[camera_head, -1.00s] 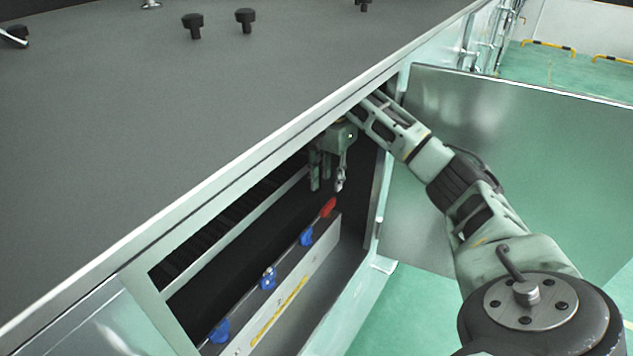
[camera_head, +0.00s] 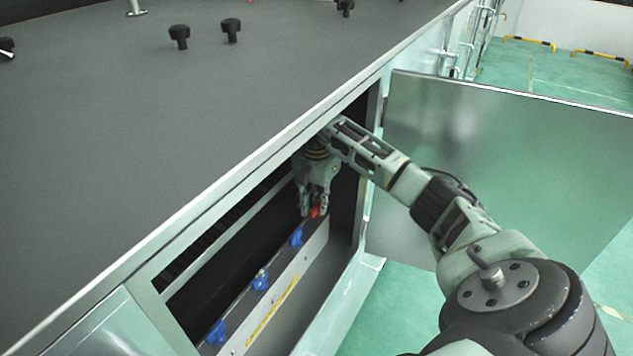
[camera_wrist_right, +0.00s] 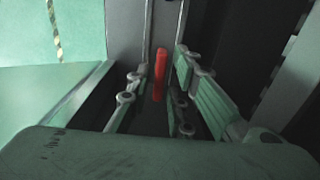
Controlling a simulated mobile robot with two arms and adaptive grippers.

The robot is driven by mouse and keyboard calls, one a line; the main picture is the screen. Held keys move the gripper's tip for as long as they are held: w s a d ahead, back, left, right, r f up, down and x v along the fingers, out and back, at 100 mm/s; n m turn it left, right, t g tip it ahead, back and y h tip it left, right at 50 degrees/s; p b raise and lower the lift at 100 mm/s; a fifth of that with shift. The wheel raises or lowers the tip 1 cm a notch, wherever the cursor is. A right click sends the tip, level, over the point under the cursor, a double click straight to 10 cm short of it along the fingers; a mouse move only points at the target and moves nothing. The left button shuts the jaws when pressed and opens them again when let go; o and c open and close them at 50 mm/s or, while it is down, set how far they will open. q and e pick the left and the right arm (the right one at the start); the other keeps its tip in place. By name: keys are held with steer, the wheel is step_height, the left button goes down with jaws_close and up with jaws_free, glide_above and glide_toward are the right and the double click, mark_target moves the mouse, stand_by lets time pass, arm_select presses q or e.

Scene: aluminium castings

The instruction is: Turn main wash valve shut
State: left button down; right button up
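A red valve handle (camera_head: 315,211) sits at the far end of a row of blue handles inside the open cabinet. My right gripper (camera_head: 314,208) reaches into the cabinet from above, with its fingertips at the red handle and partly covering it. In the right wrist view the red handle (camera_wrist_right: 160,75) stands between the two open fingers (camera_wrist_right: 154,108), with a gap visible on both sides. Whether the fingertips touch it is not clear. My left gripper is not in view.
Several blue handles (camera_head: 260,280) line the same rail, above a yellow label strip (camera_head: 272,312). The cabinet's top edge (camera_head: 250,160) overhangs the opening. Black knobs (camera_head: 231,30) stand on the grey top.

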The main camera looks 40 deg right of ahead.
steer(key=c, duration=0.4)
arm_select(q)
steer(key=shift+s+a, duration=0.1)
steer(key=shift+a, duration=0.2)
arm_select(e)
jaws_close()
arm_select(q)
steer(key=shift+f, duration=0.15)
arm_select(e)
steer(key=m+b, duration=0.1)
steer(key=m, duration=0.2)
steer(key=shift+m+b, duration=0.3)
steer(key=m+b, duration=0.1)
steer(key=m, duration=0.3)
steer(key=shift+m, duration=0.3)
steer(key=m, duration=0.5)
steer(key=shift+r, duration=0.1)
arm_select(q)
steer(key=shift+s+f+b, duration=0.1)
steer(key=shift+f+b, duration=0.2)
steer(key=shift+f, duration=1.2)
arm_select(e)
steer(key=shift+r+m, duration=0.1)
steer(key=shift+m, duration=2.3)
steer(key=shift+w, duration=0.1)
